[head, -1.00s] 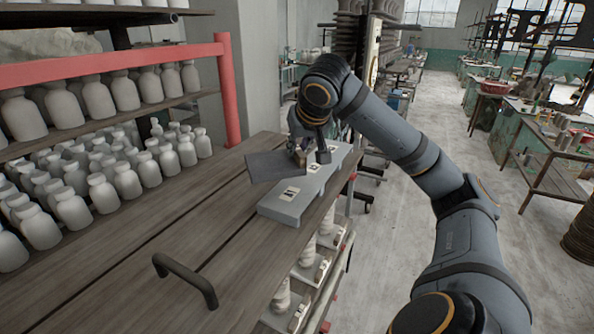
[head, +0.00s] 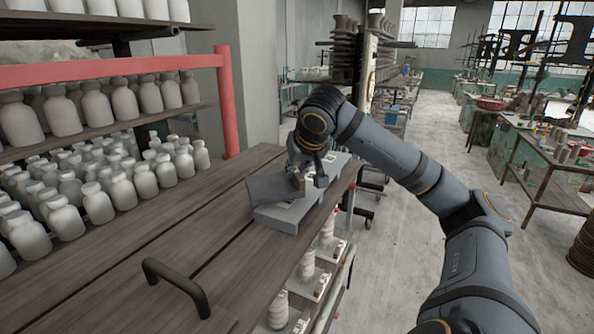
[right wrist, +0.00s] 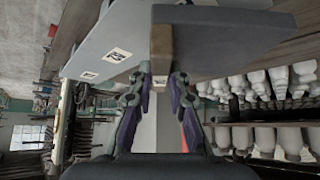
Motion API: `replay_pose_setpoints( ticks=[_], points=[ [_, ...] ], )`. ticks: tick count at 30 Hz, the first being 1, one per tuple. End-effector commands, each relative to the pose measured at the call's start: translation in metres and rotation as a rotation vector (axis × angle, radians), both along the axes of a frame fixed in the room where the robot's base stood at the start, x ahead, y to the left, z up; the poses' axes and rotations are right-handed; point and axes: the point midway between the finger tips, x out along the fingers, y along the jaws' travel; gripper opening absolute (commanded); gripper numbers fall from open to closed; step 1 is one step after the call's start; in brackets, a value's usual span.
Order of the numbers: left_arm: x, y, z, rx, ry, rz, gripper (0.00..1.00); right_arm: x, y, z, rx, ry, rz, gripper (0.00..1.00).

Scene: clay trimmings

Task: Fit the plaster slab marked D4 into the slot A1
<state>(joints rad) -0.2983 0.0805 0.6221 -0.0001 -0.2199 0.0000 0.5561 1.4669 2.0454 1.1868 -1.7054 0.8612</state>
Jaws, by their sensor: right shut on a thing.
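My right gripper (head: 310,178) is shut on the brown grip block of a flat grey plaster slab (head: 274,188). In the right wrist view the slab (right wrist: 235,32) spreads to the right of its brown block (right wrist: 162,48), which sits at the fingertips (right wrist: 160,88). The slab is over or beside the near part of a pale grey slotted block (head: 290,222). I cannot tell whether they touch. The slotted block also shows in the right wrist view (right wrist: 90,50), with white labels whose marks I cannot read. No D4 mark is legible. My left gripper is out of view.
The slotted block stands on a wooden bench top (head: 215,255) near its right edge. A dark handle (head: 176,285) rises from the near bench. Shelves of pale bottles (head: 120,190) and a red post (head: 226,100) stand on the left. The bench middle is clear.

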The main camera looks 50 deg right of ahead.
Motion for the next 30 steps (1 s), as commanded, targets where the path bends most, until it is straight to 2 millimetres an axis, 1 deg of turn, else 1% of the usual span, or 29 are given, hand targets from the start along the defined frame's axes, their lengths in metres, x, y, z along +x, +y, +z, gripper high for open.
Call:
replay_pose_setpoints(
  ticks=[4, 7, 8, 12, 13, 20, 23, 26, 27, 29, 30],
  points=[
    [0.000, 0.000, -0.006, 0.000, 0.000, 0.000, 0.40, 0.000, 0.000, -0.006, 0.000, -0.002, -0.001, 0.00],
    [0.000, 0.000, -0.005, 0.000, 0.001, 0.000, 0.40, 0.000, 0.000, -0.004, 0.000, -0.002, -0.001, 0.00],
    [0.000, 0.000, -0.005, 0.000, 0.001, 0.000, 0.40, 0.000, 0.000, -0.005, 0.000, 0.000, 0.000, 0.18],
    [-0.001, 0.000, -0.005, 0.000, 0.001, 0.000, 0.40, 0.000, 0.000, -0.005, 0.000, 0.000, 0.000, 0.37],
    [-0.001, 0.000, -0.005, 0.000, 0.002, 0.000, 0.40, 0.000, 0.000, -0.005, 0.000, 0.000, 0.000, 0.39],
    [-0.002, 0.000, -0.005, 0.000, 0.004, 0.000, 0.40, 0.000, 0.000, -0.005, 0.000, 0.000, 0.000, 0.39],
    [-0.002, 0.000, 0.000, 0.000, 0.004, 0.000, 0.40, 0.000, 0.000, 0.000, 0.000, 0.000, 0.000, 0.39],
    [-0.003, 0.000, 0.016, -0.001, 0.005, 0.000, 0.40, 0.000, 0.000, 0.016, -0.001, 0.000, -0.001, 0.39],
    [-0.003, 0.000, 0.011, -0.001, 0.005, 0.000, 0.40, -0.005, 0.003, 0.019, -0.002, -0.005, 0.001, 0.39],
    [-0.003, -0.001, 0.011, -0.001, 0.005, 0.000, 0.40, -0.013, 0.007, 0.031, -0.004, -0.007, 0.001, 0.39],
    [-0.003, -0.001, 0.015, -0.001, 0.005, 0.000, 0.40, -0.019, 0.011, 0.041, -0.003, -0.007, 0.001, 0.39]
  ],
)
